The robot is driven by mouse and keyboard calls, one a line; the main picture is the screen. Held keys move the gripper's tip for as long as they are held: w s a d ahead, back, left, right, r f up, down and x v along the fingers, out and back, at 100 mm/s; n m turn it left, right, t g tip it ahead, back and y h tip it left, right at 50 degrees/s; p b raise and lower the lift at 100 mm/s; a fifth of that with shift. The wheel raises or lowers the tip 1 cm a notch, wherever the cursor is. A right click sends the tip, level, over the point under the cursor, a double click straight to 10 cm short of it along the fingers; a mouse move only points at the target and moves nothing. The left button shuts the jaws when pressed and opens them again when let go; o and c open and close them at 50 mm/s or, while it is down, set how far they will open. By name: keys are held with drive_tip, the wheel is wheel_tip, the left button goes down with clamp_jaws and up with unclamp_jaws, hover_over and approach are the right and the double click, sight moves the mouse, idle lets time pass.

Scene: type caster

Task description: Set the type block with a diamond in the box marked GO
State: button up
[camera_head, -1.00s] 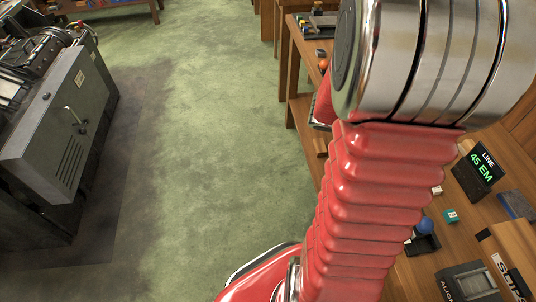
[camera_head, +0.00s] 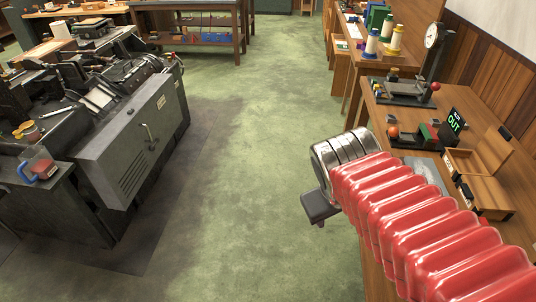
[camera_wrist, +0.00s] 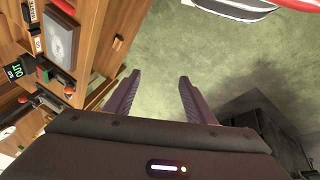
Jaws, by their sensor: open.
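My gripper (camera_wrist: 157,92) is open and empty in the wrist view, its two dark fingers apart over the green floor, to the right of the wooden bench (camera_wrist: 110,50). In the head view its dark end (camera_head: 320,206) shows beside the bench's left edge. I cannot make out a type block with a diamond in either view.
A lit sign reading OUT (camera_head: 455,121) stands behind the box. A grey plate (camera_wrist: 62,38), an orange ball (camera_head: 393,132) and a dial gauge (camera_head: 432,38) are on the bench. A grey machine (camera_head: 135,140) stands at left. The floor between is clear.

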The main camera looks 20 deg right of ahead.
drive_tip(key=a+r+t+y, duration=0.2)
drive_tip(key=a+r+y, duration=0.1)
drive_tip(key=a, duration=0.6)
drive_tip(key=shift+a+r+m, duration=0.2)
drive_tip(key=shift+m, duration=0.2)
drive_tip(key=shift+o, duration=0.3)
